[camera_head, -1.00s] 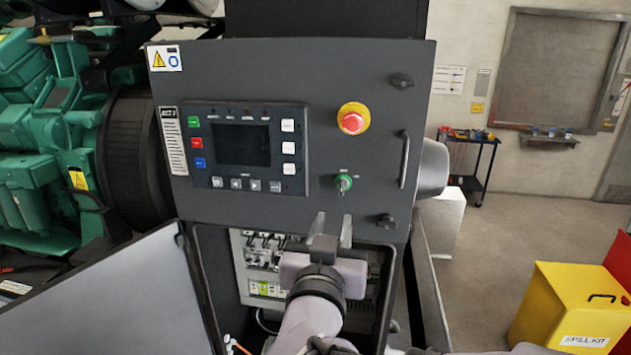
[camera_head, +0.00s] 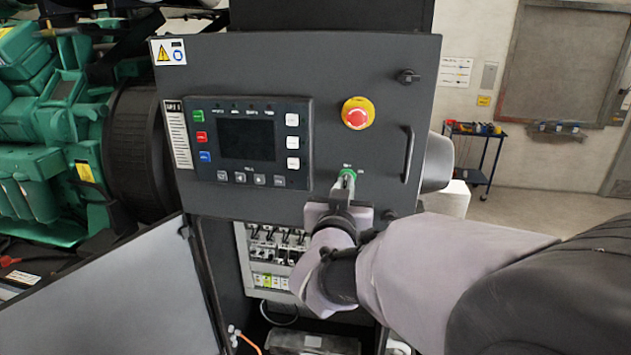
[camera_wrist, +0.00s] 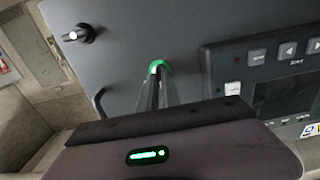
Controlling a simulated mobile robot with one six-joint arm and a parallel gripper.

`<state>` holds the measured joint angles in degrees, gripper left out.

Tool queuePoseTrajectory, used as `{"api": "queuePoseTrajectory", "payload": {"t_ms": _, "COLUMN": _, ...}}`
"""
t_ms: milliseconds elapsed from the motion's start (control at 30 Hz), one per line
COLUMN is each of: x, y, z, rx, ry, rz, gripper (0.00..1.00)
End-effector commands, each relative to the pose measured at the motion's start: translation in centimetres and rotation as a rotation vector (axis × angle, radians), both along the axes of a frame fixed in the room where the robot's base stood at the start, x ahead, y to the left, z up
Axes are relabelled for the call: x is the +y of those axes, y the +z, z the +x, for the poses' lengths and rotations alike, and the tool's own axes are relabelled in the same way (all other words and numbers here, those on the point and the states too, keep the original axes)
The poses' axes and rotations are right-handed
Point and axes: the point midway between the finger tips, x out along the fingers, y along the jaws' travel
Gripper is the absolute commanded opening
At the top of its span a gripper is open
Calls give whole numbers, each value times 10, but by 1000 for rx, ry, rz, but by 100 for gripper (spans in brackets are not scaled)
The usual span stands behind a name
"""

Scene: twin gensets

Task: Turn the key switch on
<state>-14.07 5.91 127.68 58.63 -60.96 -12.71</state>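The key switch (camera_head: 349,173) has a green ring and sits on the dark control panel (camera_head: 250,60), below the red emergency stop. My gripper (camera_head: 344,184) is at the switch, coming from below. Its fingers are close together around the key and hide most of it. In the wrist view the green ring of the key switch (camera_wrist: 158,67) shows just beyond the fingertips of my gripper (camera_wrist: 158,88). The fingers look shut on the key, whose exact angle I cannot tell.
A red emergency stop (camera_head: 357,113) on a yellow base is just above the switch. A panel handle (camera_head: 408,154) and latch (camera_head: 409,76) stand out at the right. The display unit (camera_head: 247,140) is at the left. An open cabinet door (camera_head: 110,295) hangs below left.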

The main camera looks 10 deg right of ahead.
Motion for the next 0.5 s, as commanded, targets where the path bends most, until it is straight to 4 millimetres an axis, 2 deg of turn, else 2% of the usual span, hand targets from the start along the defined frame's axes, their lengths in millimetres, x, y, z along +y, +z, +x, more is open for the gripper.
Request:
{"api": "queuePoseTrajectory", "payload": {"t_ms": 267, "x": 0, "y": -1, "z": 0, "rx": -2, "ry": 0, "rz": 6, "gripper": 0}}
{"api": "queuePoseTrajectory", "payload": {"t_ms": 500, "x": 0, "y": -3, "z": 0, "rx": -30, "ry": 0, "rz": 82, "gripper": 0}}
